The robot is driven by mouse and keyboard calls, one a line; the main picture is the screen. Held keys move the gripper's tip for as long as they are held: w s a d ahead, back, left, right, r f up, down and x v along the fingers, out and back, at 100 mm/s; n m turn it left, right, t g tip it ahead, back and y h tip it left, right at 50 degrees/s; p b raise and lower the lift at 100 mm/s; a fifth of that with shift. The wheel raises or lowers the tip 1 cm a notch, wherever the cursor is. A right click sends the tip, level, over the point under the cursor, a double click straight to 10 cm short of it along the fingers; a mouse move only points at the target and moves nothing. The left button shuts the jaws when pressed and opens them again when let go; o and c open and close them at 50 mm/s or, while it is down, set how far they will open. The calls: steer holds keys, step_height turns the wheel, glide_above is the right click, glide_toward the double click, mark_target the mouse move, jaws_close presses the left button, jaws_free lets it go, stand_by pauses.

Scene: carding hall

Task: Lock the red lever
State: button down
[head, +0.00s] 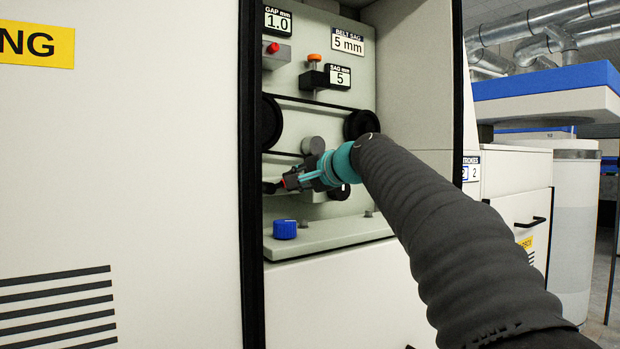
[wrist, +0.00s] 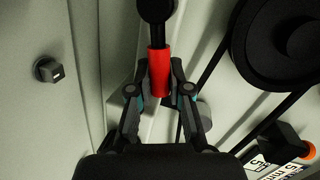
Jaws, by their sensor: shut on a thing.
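The red lever (wrist: 159,72) shows in the wrist view as a red sleeve on a dark arm that ends in a round black part above it. My gripper (wrist: 159,90) has one finger on each side of the red sleeve and is shut on it. In the head view my gripper (head: 287,184) is inside the open cabinet, below the belt, with a small bit of red at its fingertips. The gripper and my arm hide most of the lever there, so its angle and any lock mark cannot be told.
A black belt runs round two pulleys (wrist: 285,40), close to the right of my gripper in the wrist view. A blue knob (head: 285,229) stands on the ledge below. A dark-edged cabinet frame (head: 251,180) borders the opening on the left. Gauges sit above.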

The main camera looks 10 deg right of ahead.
steer(key=c, duration=1.1)
jaws_free()
steer(key=v, duration=1.2)
